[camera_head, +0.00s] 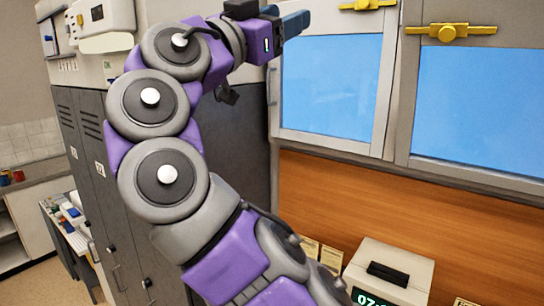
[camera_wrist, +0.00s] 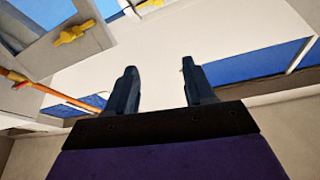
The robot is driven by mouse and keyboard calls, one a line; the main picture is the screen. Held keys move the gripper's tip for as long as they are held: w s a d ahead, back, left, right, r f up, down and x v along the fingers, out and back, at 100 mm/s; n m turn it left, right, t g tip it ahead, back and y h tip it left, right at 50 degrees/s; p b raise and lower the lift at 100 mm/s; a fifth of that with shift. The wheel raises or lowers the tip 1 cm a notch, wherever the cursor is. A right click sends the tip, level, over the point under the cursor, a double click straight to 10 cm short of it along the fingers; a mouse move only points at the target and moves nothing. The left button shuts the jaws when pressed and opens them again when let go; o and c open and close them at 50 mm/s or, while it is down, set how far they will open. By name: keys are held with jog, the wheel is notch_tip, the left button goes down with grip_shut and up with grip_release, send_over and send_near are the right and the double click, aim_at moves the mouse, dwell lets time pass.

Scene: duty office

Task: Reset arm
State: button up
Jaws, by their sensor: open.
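My arm is purple and grey and rises through the middle of the head view, bending to the right at the top. My gripper (camera_head: 292,22) is at its end, high up near the glazed window on the left of the pair. In the wrist view my gripper (camera_wrist: 158,80) shows two dark blue fingers standing well apart. Nothing is between them, so it is open and empty. In the head view the fingers overlap each other, and the gap between them cannot be seen.
Windows with blue panes (camera_head: 480,100) and yellow latches (camera_head: 450,32) fill the right. Grey lockers (camera_head: 90,140) stand behind my arm. A white box with a digital clock (camera_head: 390,270) sits at the lower right. A counter (camera_head: 35,185) is at the far left. The wrist view shows another yellow latch (camera_wrist: 73,33).

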jog(key=w+d+f+n+g+b, duration=0.25)
jog(key=d+f+g+b, duration=0.45)
jog(key=d+f, duration=1)
jog(key=s+d+f+n+g+y+b, duration=0.1)
jog(key=s+d+f+n+g+y, duration=0.2)
jog(key=d+f, duration=0.5)
jog(key=s+f+n+g+y+b, duration=0.15)
jog(key=s+f, duration=0.35)
jog(key=f, duration=0.5)
jog(key=s+f+g+y+b, duration=0.1)
jog(key=s+f+y+b, duration=0.2)
jog(key=f, duration=0.6)
jog(key=s+f+g+y, duration=0.2)
jog(key=s+f, duration=0.4)
jog(key=f, duration=0.4)
jog(key=s+a+f+n+g+y+b, duration=0.1)
jog(key=s+a+f+n+y+b, duration=0.1)
jog(key=s+a+f, duration=0.4)
jog(key=s+a+f+n+g+y+b, duration=0.1)
jog(key=s+a+f+n+g+y, duration=0.1)
jog(key=s+a+f, duration=0.5)
jog(key=s+f+y, duration=0.1)
jog(key=s+f, duration=0.3)
jog(key=f, duration=0.4)
jog(key=shift+s+a+y+b, duration=0.2)
jog(key=shift+a+y+b, duration=0.05)
jog(key=shift+y+b, duration=0.1)
